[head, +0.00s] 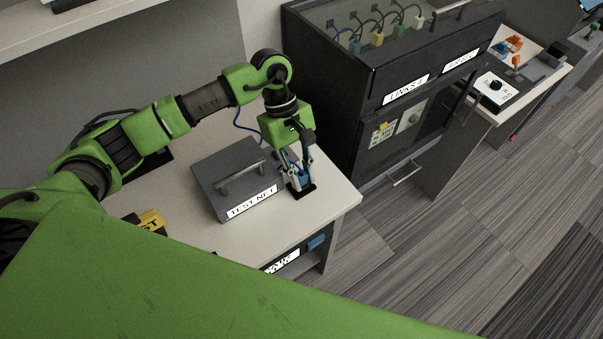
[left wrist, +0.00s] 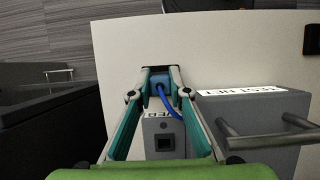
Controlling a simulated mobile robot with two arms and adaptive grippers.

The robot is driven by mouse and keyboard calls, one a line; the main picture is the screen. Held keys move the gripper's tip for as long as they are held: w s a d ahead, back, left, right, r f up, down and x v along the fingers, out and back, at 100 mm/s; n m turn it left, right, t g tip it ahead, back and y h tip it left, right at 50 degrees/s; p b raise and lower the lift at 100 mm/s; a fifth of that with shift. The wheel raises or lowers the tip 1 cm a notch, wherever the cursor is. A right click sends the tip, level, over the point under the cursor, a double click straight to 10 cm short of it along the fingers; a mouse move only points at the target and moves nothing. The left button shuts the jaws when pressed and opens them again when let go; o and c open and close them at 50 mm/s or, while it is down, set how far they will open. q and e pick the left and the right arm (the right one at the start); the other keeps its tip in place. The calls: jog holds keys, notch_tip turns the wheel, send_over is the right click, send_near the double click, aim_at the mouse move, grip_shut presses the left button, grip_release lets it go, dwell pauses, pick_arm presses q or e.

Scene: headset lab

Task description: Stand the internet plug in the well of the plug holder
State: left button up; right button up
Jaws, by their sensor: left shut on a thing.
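My left gripper (head: 299,186) points down at the right end of the white table, beside the grey TEST NET box. In the left wrist view its fingers (left wrist: 160,76) are shut on a blue plug (left wrist: 158,80), with a blue cable trailing from it. A black base (head: 303,193), seemingly the plug holder, shows on the table at the fingertips. Its well is hidden, so I cannot tell whether the plug is inside it. A grey block (left wrist: 178,146) with a square opening and a label lies nearer the wrist camera. My right gripper is out of view.
The TEST NET box (head: 226,177) with a raised handle stands close beside the gripper. A black cabinet (head: 340,110) stands beyond the table's right end. A black-and-yellow item (head: 151,221) lies at the table's left. Bare tabletop (head: 325,179) shows right of the gripper.

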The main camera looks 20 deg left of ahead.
pick_arm(q)
jog(key=o, duration=0.9)
jog(key=v, duration=1.2)
